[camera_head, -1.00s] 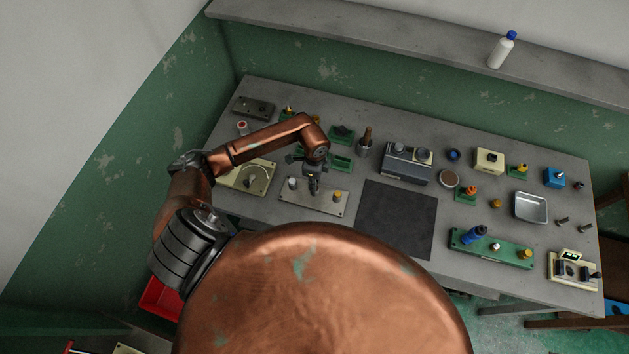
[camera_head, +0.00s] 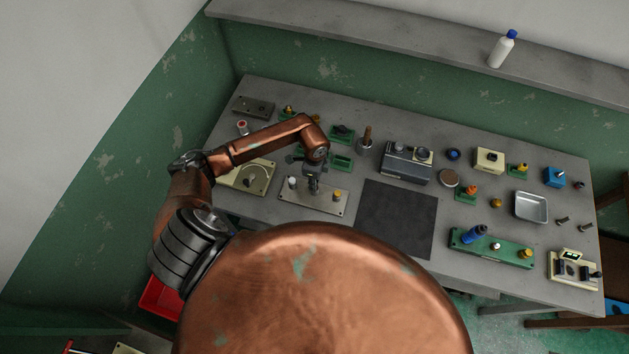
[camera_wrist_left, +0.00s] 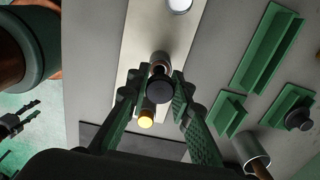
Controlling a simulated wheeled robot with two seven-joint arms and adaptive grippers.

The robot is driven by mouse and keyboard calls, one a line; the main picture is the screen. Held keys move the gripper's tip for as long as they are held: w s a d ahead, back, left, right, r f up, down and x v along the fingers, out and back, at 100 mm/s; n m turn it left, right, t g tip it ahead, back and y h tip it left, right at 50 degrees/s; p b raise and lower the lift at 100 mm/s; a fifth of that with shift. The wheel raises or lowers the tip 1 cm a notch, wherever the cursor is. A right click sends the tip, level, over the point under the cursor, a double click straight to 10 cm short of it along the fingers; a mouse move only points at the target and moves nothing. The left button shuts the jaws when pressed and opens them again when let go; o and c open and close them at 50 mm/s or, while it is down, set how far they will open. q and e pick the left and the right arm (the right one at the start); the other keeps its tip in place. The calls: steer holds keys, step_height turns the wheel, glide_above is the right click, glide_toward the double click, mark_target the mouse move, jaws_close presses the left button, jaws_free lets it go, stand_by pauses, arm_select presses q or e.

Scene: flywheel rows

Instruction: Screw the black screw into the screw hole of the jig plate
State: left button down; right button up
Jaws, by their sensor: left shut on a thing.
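The jig plate (camera_head: 325,202) is a beige strip near the table's front left, with a white peg at one end and a yellow-orange knob at the other. My left gripper (camera_head: 314,187) points down over its middle. In the left wrist view the green fingers (camera_wrist_left: 158,86) are shut around the black screw (camera_wrist_left: 160,90), whose round dark head faces the camera. The screw is over a metal collar (camera_wrist_left: 160,62) on the plate (camera_wrist_left: 138,50). The screw's tip and the hole are hidden. My right gripper (camera_wrist_left: 20,117) seems to show, small and dark, at the left wrist view's edge.
Green trays (camera_head: 341,163) and a metal cup (camera_head: 364,150) stand behind the plate. A beige plate with a dial (camera_head: 255,178) lies to its left. A bare dark mat (camera_head: 397,219) lies to its right. A grey-blue box (camera_head: 407,163) stands behind the mat.

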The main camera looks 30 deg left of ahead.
arm_select(q)
steer(key=shift+f+b, duration=0.6)
steer(key=shift+f, duration=0.35)
steer(key=c, duration=1.7)
jaws_free()
steer(key=shift+o, duration=0.2)
steer(key=shift+r, duration=0.15)
step_height(320, 180, up, 12)
steer(key=shift+f, duration=0.1)
